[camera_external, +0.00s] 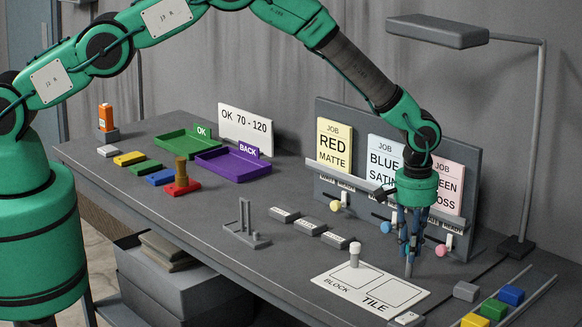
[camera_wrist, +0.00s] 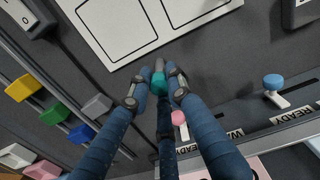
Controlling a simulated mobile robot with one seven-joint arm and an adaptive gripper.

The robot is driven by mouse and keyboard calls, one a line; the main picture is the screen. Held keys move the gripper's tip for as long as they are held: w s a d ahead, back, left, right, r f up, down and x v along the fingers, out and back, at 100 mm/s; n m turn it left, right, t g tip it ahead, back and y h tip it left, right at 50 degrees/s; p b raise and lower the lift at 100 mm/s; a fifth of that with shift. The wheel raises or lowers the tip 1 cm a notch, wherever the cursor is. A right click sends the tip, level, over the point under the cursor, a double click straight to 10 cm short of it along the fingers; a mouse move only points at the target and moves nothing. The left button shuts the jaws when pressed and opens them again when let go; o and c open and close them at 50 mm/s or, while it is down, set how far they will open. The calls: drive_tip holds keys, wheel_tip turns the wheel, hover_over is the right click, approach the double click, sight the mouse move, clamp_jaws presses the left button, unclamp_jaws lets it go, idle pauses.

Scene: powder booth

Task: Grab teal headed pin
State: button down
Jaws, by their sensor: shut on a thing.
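The teal headed pin (camera_wrist: 158,82) is between my gripper's blue fingers in the wrist view, with its teal head and a short grey part showing. My gripper (camera_wrist: 156,92) is shut on it. In the external view my gripper (camera_external: 411,246) points down at the right of the bench, in front of the job board. A grey shaft (camera_external: 409,267) shows below the fingers, beside the white card. The teal head is hidden by the fingers there. I cannot tell whether the shaft touches the bench.
The white BLOCK/TILE card (camera_external: 371,283) lies left of my gripper, with a pale peg (camera_external: 355,251) upright on it. The job board (camera_external: 328,163) stands behind, with yellow, blue and pink knobs (camera_external: 441,250) close by. Coloured blocks between rails (camera_external: 494,309) lie front right.

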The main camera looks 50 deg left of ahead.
drive_tip(key=shift+r, duration=0.2)
drive_tip(key=shift+r+b, duration=0.3)
drive_tip(key=shift+r, duration=0.35)
wheel_tip(320, 180, up, 2)
drive_tip(key=shift+r, duration=0.1)
drive_tip(key=s+a+r+b, duration=0.1)
drive_tip(key=s+a+b, duration=0.1)
drive_tip(key=s+a, duration=0.7)
drive_tip(key=s, duration=0.3)
drive_tip(key=shift+s+a+b, duration=0.25)
drive_tip(key=shift+s+b, duration=0.05)
drive_tip(key=shift+s, duration=0.1)
drive_tip(key=shift+r, duration=0.1)
